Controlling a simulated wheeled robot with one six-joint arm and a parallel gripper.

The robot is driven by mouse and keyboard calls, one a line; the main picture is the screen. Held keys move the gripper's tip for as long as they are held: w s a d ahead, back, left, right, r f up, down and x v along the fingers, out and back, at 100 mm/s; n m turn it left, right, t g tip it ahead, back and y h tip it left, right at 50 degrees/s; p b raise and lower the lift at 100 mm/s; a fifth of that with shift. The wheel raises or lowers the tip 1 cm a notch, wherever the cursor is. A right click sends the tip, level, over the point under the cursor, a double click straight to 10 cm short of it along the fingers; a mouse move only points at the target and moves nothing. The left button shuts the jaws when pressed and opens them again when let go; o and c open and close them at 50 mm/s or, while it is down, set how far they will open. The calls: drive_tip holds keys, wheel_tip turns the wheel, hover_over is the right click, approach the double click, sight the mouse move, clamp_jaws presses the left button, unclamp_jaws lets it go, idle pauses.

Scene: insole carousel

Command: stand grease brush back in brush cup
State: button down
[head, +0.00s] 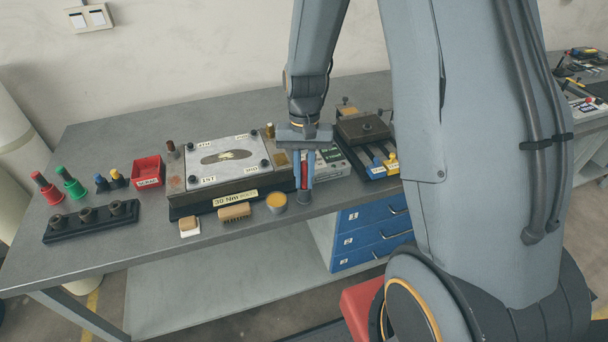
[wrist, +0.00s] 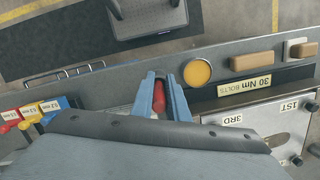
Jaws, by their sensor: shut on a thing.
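My gripper (head: 305,160) points down over the front edge of the bench, right of the grease tin. It is shut on the red handle of the grease brush (head: 304,176). The red handle also shows between the fingers in the wrist view (wrist: 159,97). A dark rounded shape (head: 304,198) sits right below the handle; I cannot tell whether it is the brush's bristle end or the brush cup. No cup stands out clearly elsewhere in either view.
The tin with yellow grease (head: 276,202) stands close left of the gripper. Blue drawers (head: 370,234) hang below.

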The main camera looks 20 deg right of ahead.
sight(304, 164)
drive_tip(key=shift+f, duration=0.1)
drive_tip(key=c, duration=1.6)
unclamp_jaws()
drive_tip(key=shift+c, duration=0.2)
drive_tip(key=shift+w+d+r+b, duration=0.15)
drive_tip(key=shift+r+b, duration=0.25)
drive_tip(key=shift+r, duration=0.9)
drive_tip(key=shift+w+r+b, duration=0.2)
drive_tip(key=shift+r+b, duration=0.15)
drive_tip(key=shift+r, duration=0.95)
drive_tip(key=shift+w+d+r+b, duration=0.15)
drive_tip(key=shift+r+b, duration=0.25)
drive_tip(key=shift+r, duration=0.9)
drive_tip(key=shift+a, duration=0.1)
drive_tip(key=s+f+n+t+b, duration=0.3)
drive_tip(key=s+f+n+b, duration=0.1)
drive_tip(key=s, duration=0.5)
drive_tip(key=shift+s+h+b, duration=0.25)
drive_tip(key=shift+h+b, duration=0.05)
drive_tip(key=shift+b, duration=0.15)
